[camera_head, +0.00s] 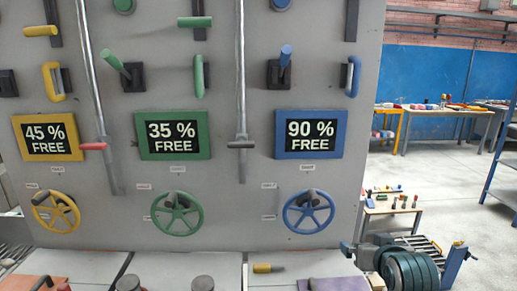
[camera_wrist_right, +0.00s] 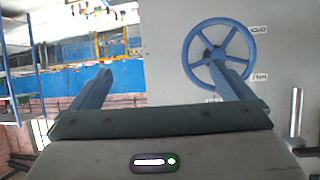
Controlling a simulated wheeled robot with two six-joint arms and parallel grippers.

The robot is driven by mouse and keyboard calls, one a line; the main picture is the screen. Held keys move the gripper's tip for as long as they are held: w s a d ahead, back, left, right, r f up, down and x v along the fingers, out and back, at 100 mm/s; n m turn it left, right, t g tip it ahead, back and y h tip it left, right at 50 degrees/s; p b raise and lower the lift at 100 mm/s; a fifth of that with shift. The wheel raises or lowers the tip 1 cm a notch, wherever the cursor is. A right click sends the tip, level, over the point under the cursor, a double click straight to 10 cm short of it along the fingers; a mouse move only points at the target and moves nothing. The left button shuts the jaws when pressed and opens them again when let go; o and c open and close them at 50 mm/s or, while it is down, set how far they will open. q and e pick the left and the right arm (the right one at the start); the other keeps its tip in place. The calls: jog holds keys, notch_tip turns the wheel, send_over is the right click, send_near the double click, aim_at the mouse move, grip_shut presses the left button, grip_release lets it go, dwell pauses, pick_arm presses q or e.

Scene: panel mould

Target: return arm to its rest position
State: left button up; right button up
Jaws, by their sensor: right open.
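My right gripper (camera_wrist_right: 163,74) shows in the right wrist view with its two blue fingers spread wide and nothing between them. The view is upside down. The blue handwheel (camera_wrist_right: 218,55) is on the panel beyond the right-hand finger, which overlaps part of its rim in the picture. I cannot tell how far apart they are. In the head view the blue handwheel (camera_head: 309,212) sits below the "90 % FREE" sign (camera_head: 311,152). My left gripper is in neither view, and I cannot make out my right gripper clearly in the head view.
The grey panel (camera_head: 222,90) also bears a yellow handwheel (camera_head: 55,212), a green handwheel (camera_head: 177,213), and projecting levers and handles. A ledge with a yellow-handled item (camera_head: 266,268) runs below. Dark round discs (camera_head: 405,271) stand at lower right. Small tables stand farther back.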

jog(key=s+f+g, duration=0.4)
jog(key=s+f, duration=0.8)
jog(key=f, duration=0.4)
jog(key=s+f+n+g, duration=0.1)
jog(key=s+f+g, duration=0.1)
jog(key=s+f, duration=0.35)
jog(key=s+f+g, duration=0.1)
jog(key=s+f, duration=0.1)
jog(key=s, duration=0.7)
jog(key=s+f+n+g, duration=0.1)
jog(key=s+f+g, duration=0.15)
jog(key=s, duration=0.45)
jog(key=d+f+b, duration=0.2)
jog(key=f, duration=1.5)
jog(key=d+f+b, duration=0.2)
jog(key=f, duration=1.6)
jog(key=s+f+g+b, duration=0.1)
jog(key=s+f, duration=0.8)
jog(key=f, duration=0.2)
jog(key=s+f+b, duration=0.2)
jog(key=s+f, duration=0.7)
jog(key=f, duration=0.2)
jog(key=shift+d+f+m+g, duration=0.3)
jog(key=shift+d+g, duration=0.05)
jog(key=shift+d, duration=0.1)
